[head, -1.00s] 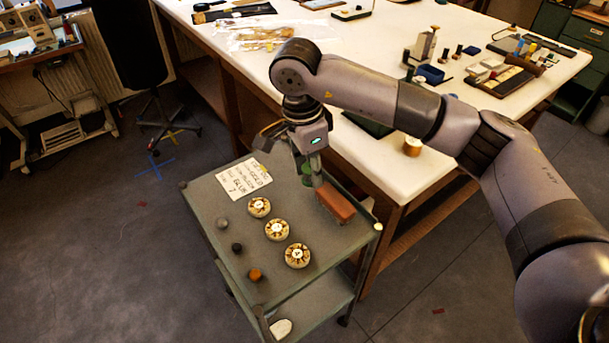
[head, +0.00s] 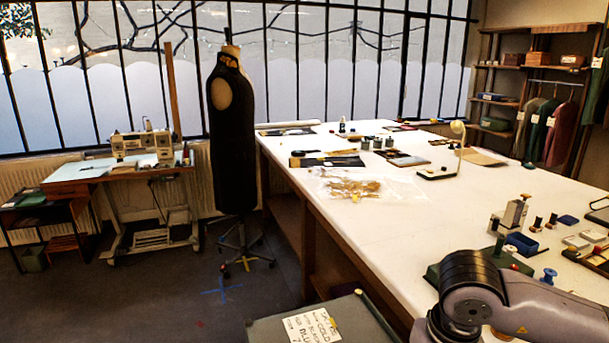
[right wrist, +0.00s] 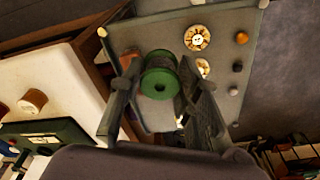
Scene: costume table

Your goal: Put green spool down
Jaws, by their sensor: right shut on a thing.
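In the head view only a corner of the cart (head: 265,328) shows at the bottom, and the spool and right gripper are out of frame. My left gripper is in neither view.
A written card (head: 312,326) lies on the cart. Pale patterned discs (right wrist: 197,38) and several small knobs, one orange (right wrist: 237,66), stand on its top. The long white table (head: 400,225) runs beside the cart, with a wooden spool (right wrist: 33,102) near its edge. A dress form (head: 231,130) stands behind.

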